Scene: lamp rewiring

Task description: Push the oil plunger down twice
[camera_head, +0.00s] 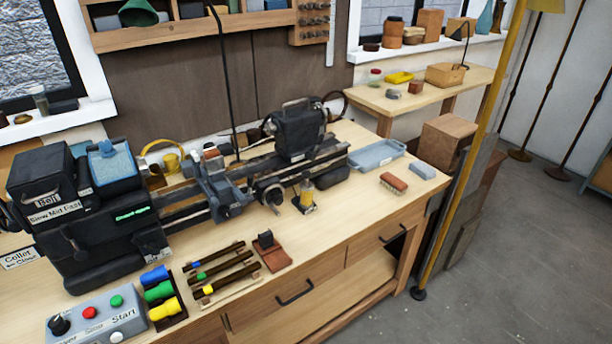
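A lathe (295,135) stands along the back of the wooden workbench (345,225). A small upright amber oiler (306,192) sits on a dark base in front of the lathe's right part. It looks like the thing with the oil plunger, but it is too small to tell how high the plunger stands. A yellow can-like thing (171,162) shows behind the lathe at the left, partly hidden. Neither of my grippers is in view, and nothing touches the oiler.
A control box (97,318) with buttons, coloured cylinders (158,292), dark rods (222,270) and a reddish block (272,258) line the front left. A brush (393,183) and blue tray (375,155) lie right. A yellow pole (455,180) stands beyond the bench's right end.

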